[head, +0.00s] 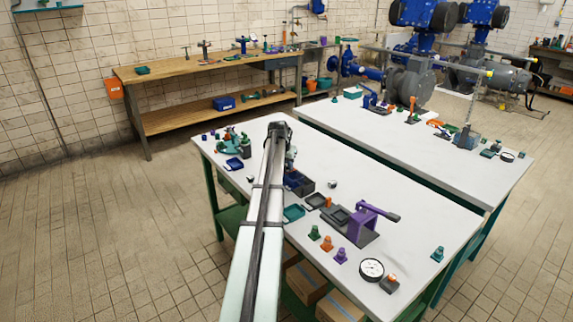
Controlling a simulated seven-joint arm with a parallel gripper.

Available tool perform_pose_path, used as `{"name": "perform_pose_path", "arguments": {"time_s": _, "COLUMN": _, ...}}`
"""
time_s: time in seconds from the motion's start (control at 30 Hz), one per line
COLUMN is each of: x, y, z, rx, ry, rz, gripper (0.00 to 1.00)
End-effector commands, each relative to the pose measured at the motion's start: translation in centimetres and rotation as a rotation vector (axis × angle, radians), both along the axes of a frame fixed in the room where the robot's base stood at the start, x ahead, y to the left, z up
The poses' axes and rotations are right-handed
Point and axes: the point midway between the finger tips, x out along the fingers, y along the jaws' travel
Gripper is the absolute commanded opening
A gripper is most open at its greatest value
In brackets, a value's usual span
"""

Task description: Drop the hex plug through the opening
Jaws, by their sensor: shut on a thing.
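My gripper (291,168) points down at the far end of my arm, over the white table. It is small and partly covered by my arm. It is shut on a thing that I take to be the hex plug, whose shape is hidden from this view. Just below and right of the gripper stands a dark open-topped box (306,187), partly hidden by my arm. I cannot make out the opening for the plug clearly, nor whether the gripper touches the box.
A small silver-and-dark piece (333,184) lies right of the box. A teal tray (293,212), a purple press (367,218), several coloured knobs and a round gauge (371,269) stand nearer. The right front tabletop has free room.

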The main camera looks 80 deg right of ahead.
Motion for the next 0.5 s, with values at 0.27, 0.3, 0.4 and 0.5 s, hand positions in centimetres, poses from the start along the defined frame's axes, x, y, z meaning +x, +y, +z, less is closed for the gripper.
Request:
{"name": "perform_pose_path", "arguments": {"time_s": 0.27, "x": -0.01, "y": 0.10, "z": -0.34, "rx": 0.007, "ry": -0.001, "rz": -0.001, "gripper": 0.29}}
{"name": "perform_pose_path", "arguments": {"time_s": 0.3, "x": -0.01, "y": 0.11, "z": -0.36, "rx": 0.007, "ry": -0.001, "rz": -0.001, "gripper": 0.33}}
{"name": "perform_pose_path", "arguments": {"time_s": 0.4, "x": -0.06, "y": 0.13, "z": -0.38, "rx": 0.008, "ry": -0.001, "rz": -0.002, "gripper": 0.42}}
{"name": "perform_pose_path", "arguments": {"time_s": 0.5, "x": -0.14, "y": 0.16, "z": -0.41, "rx": 0.009, "ry": 0.001, "rz": -0.002, "gripper": 0.52}}
